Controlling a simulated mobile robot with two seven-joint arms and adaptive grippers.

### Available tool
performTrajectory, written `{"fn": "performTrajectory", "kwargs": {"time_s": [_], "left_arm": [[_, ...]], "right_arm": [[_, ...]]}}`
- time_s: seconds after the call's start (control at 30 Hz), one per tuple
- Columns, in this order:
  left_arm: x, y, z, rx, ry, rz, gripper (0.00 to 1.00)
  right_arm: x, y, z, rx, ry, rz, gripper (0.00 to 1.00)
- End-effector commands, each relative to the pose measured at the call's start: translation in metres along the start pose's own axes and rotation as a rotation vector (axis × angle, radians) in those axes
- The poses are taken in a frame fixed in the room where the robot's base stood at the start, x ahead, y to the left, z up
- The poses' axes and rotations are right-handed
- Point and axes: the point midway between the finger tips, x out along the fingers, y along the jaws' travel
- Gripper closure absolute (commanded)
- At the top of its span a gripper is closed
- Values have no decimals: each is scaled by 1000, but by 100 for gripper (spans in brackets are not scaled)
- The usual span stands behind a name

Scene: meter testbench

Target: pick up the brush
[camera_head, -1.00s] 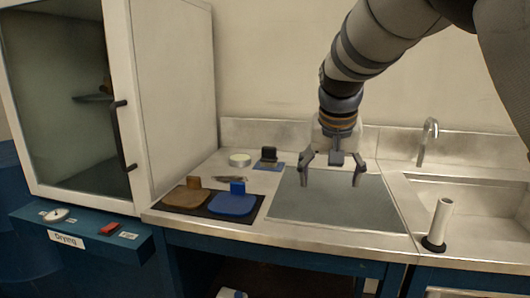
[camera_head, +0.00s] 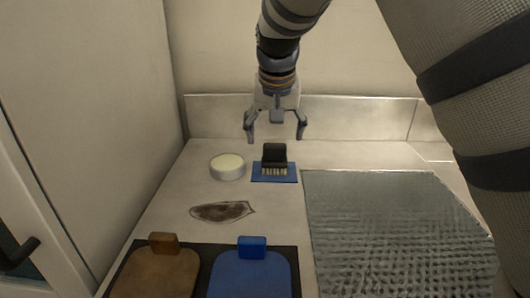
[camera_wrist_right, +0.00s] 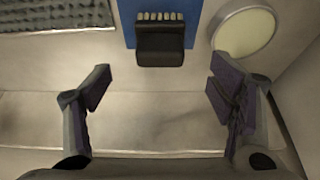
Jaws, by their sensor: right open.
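The brush (camera_head: 274,157) has a black handle block and pale bristles, and stands on a small blue mat (camera_head: 275,178) at the back of the counter. In the right wrist view the brush (camera_wrist_right: 160,43) is at the top middle on the blue mat (camera_wrist_right: 192,12), ahead of the fingers. My right gripper (camera_head: 276,134) is open and empty, above and behind the brush, with its fingers pointing down. In the right wrist view the open fingers (camera_wrist_right: 160,95) have bare counter between them. My left gripper is not in view.
A round white tin (camera_head: 227,167) stands left of the brush; it also shows in the right wrist view (camera_wrist_right: 244,30). A dark stain-like patch (camera_head: 222,211) lies nearer. Brown (camera_head: 158,275) and blue (camera_head: 251,275) boards are in front. A textured grey panel (camera_head: 390,230) lies right. The wall is close behind.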

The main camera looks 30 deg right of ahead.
Motion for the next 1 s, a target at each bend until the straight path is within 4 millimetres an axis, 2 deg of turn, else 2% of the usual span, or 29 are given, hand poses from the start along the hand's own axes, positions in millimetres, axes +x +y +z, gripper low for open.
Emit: {"fn": "performTrajectory", "kwargs": {"time_s": [0.03, 0.1, 0.27, 0.5, 0.7, 0.73, 0.93, 0.97, 1.0], "left_arm": [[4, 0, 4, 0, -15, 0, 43], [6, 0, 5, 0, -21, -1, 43], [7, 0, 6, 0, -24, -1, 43], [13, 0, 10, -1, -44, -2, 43], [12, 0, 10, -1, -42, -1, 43], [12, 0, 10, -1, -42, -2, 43], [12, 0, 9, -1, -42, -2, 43], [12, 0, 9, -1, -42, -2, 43], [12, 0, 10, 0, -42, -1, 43]], "right_arm": [[17, 0, 2, -1, -9, 5, 23], [29, 0, 2, -2, -9, 5, 23], [42, 0, 1, -2, -6, 4, 23], [85, -1, 0, -2, -7, 4, 23], [87, -1, -2, -1, 0, 1, 23], [87, -1, -2, -1, 0, 1, 26], [87, -1, -2, -1, -1, 1, 71], [87, -1, -2, -1, -1, 1, 77], [87, -1, -2, -1, -1, 1, 77]]}}
